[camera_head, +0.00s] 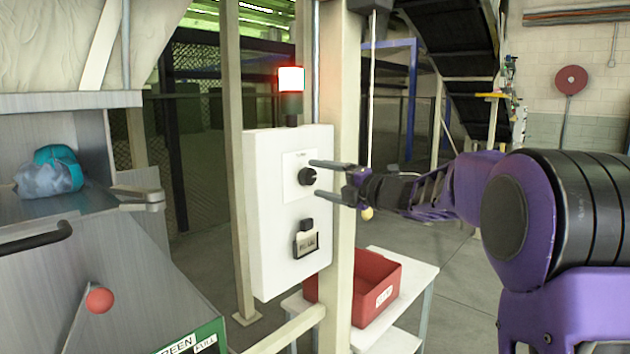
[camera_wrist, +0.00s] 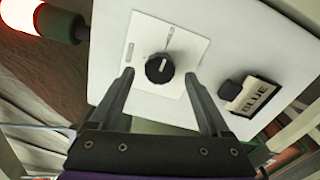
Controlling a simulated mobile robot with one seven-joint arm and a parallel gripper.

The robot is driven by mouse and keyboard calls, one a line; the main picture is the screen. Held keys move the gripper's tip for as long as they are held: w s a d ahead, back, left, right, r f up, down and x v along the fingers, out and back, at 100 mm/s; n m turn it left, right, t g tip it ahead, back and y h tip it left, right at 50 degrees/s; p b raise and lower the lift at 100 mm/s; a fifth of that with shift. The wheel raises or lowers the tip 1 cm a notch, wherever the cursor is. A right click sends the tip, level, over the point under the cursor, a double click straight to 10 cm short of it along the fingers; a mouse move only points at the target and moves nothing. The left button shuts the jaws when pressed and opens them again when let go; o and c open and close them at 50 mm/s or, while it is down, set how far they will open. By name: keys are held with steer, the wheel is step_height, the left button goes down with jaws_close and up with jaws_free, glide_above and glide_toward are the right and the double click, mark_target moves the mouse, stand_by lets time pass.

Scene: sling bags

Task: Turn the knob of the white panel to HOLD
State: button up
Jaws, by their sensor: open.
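The white panel (camera_head: 266,222) is mounted upright on a post in the middle of the head view; it also fills much of the wrist view (camera_wrist: 235,50). Its round black knob (camera_head: 307,176) sits on a pale square plate; in the wrist view the knob (camera_wrist: 159,69) has a white pointer line. The plate's lettering is too small to read. My gripper (camera_head: 330,180) is open in front of the knob. In the wrist view, the fingers of my gripper (camera_wrist: 158,78) lie on either side of the knob, apparently without touching it.
Below the knob is a black part with a label holder (camera_head: 306,243), reading BLUE in the wrist view (camera_wrist: 254,96). A lit red lamp (camera_head: 291,79) stands on top. A red bin (camera_head: 374,283) is on a white stand below right. A teal-grey bag (camera_head: 50,174) lies at left.

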steer(key=b+v, duration=0.1)
steer(key=v, duration=1.4)
